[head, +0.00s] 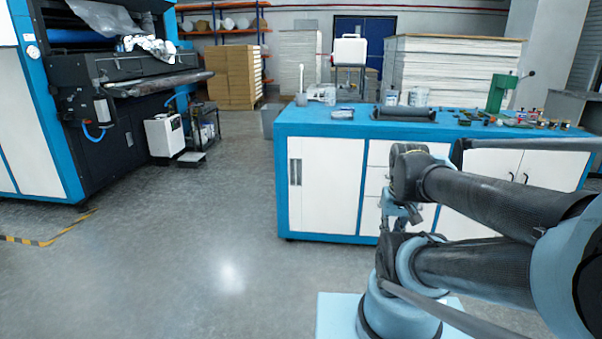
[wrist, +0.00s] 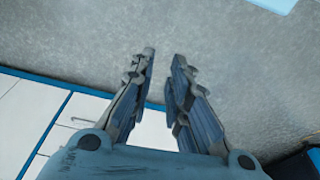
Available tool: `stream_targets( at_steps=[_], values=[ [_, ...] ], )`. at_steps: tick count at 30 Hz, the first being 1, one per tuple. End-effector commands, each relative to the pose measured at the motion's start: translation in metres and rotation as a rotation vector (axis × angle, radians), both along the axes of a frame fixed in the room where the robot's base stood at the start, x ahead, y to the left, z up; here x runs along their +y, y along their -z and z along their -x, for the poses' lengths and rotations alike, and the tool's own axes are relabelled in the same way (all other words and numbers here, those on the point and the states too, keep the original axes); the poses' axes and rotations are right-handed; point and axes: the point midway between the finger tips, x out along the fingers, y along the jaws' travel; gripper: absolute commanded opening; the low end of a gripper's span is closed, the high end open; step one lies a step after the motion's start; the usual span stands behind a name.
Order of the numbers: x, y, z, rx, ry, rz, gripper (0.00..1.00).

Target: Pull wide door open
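The blue workbench cabinet (head: 283,200) has white fronts. A broad white door (head: 327,186) at its left end looks shut, with a grey vertical strip (head: 295,172) near its left edge. Another pair of white doors (head: 545,166) at the right, with dark handles, also looks shut and is partly behind my arm. I cannot tell which is the wide door. My gripper (head: 400,215) hangs in front of the cabinet's middle. In the wrist view my gripper (wrist: 164,56) has its fingers apart and nothing between them, over floor. White panels (wrist: 85,120) show at lower left.
The benchtop holds a dark roll (head: 404,114), containers, small parts and a green press (head: 498,93). A large laminating machine (head: 110,85) stands at the left, with a white box (head: 164,135) beside it. The grey floor (head: 190,250) left of the cabinet is clear.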

Motion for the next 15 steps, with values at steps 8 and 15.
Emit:
stream_targets(
  at_steps=[8,15],
  values=[
    [0.001,-0.006,0.006,-0.015,0.002,-0.005,0.16],
    [0.029,-0.027,-0.038,-0.085,0.049,-0.093,0.16]
  ],
)
